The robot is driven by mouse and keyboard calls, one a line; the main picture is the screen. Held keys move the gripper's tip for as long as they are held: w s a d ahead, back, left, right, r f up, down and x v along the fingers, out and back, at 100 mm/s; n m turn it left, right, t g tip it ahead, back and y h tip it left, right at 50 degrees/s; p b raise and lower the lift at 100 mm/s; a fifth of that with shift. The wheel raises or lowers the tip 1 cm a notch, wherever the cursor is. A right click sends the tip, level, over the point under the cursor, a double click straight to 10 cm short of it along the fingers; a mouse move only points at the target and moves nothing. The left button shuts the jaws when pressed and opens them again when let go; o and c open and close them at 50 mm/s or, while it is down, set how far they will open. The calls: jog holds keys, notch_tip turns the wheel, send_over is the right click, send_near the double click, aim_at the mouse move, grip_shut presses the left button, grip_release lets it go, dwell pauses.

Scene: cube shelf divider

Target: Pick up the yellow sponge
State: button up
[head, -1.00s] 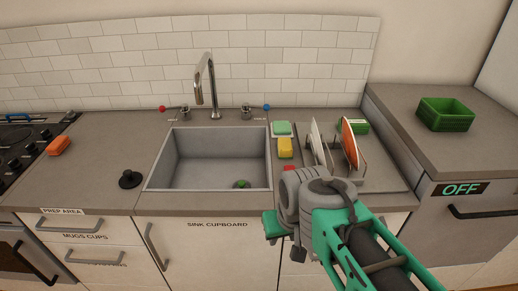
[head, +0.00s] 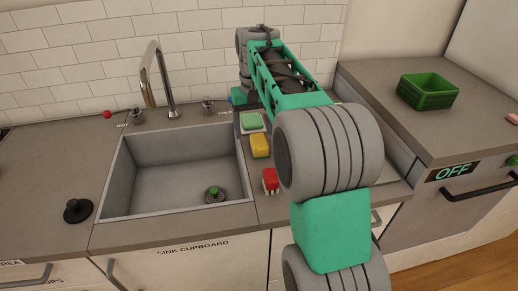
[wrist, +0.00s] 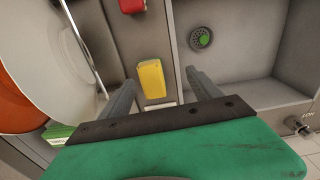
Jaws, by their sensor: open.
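The yellow sponge (head: 260,145) lies on the counter strip just right of the sink, between a green sponge (head: 252,121) and a red-topped item (head: 270,180). In the wrist view the yellow sponge (wrist: 152,78) sits beyond my gripper (wrist: 160,88), roughly centred between its two parted fingers. My gripper is open and nothing is held between the fingers. In the head view my arm reaches over the counter right of the sink, and the fingertips are hidden there. I cannot tell the exact height of the fingers above the sponge.
The sink basin (head: 180,170) lies beside the sponge, with a tall faucet (head: 158,80) behind it. White and orange plates (wrist: 50,60) stand close to the left finger in the wrist view. A green basket (head: 428,91) sits on the right counter.

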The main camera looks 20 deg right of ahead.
aim_at(259, 141)
jog(key=w+d, duration=0.1)
jog(key=w+d+f, duration=0.1)
jog(key=w, duration=0.1)
jog(key=shift+d+f, duration=0.1)
jog(key=shift+d, duration=0.15)
jog(key=f, duration=0.7)
jog(key=shift+d+f, duration=0.2)
jog(key=shift+f, duration=0.05)
jog(key=c, duration=1.4)
jog(key=shift+r, duration=0.45)
jog(key=r, duration=0.3)
jog(key=shift+a, duration=0.25)
jog(key=s+a+r, duration=0.1)
jog(key=a+r, duration=0.2)
jog(key=a, duration=0.1)
jog(key=s+a+r, duration=0.1)
jog(key=a+r, duration=0.2)
jog(key=a, duration=0.1)
jog(key=s+a+r, duration=0.1)
jog(key=a+r, duration=0.2)
jog(key=a, duration=0.2)
jog(key=shift+s+b, duration=0.15)
jog(key=shift+b, duration=0.15)
